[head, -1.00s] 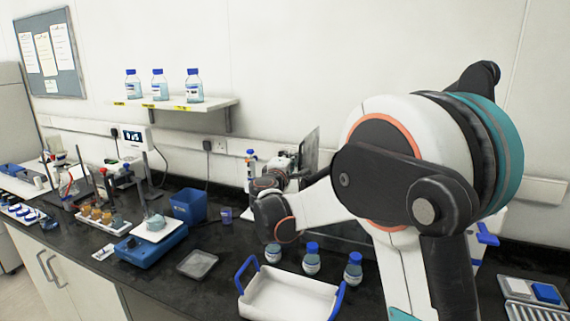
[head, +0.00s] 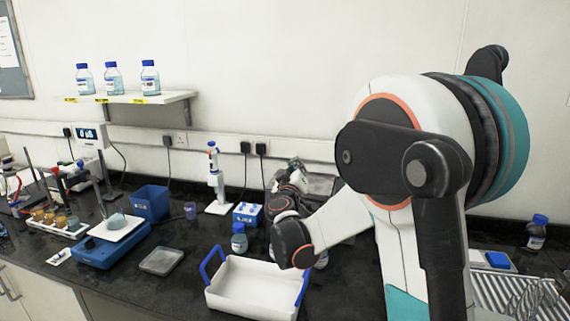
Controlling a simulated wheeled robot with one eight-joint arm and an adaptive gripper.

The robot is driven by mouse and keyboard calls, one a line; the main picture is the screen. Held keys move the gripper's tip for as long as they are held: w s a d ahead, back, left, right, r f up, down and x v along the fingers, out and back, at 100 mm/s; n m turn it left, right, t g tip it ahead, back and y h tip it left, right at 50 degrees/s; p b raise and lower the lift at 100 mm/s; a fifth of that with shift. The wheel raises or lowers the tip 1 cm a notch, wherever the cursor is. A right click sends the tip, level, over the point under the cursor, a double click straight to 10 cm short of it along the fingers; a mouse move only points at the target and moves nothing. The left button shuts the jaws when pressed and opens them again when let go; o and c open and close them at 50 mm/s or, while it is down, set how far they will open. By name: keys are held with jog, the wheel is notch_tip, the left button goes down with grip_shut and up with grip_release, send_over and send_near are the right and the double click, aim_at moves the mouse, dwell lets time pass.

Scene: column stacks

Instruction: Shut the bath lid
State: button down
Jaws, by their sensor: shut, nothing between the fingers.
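The bath is mostly hidden behind my arm at the back of the bench. A grey panel that looks like its lid (head: 321,184) shows just right of my gripper and appears low and tilted, not upright. I cannot tell whether it lies fully flat on the bath. My gripper (head: 295,164) is at the lid's left side, small and partly hidden by my own wrist. It is shut with nothing held. I cannot tell whether it touches the lid.
A white tray with blue handles (head: 252,285) stands in front of my arm. A metal rack (head: 520,290) lies at right.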

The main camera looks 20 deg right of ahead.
jog(key=s+d+f+m+h+b, duration=0.1)
jog(key=s+d+f+m+b, duration=0.1)
jog(key=f+m+b, duration=0.3)
jog(key=shift+s+d+f+m+b, duration=0.35)
jog(key=shift+d+f+m, duration=0.45)
jog(key=shift+f, duration=1.55)
jog(key=shift+d, duration=0.1)
notch_tip(320, 180, up, 4)
jog(key=p, duration=0.3)
jog(key=p+v, duration=0.2)
jog(key=v, duration=0.7)
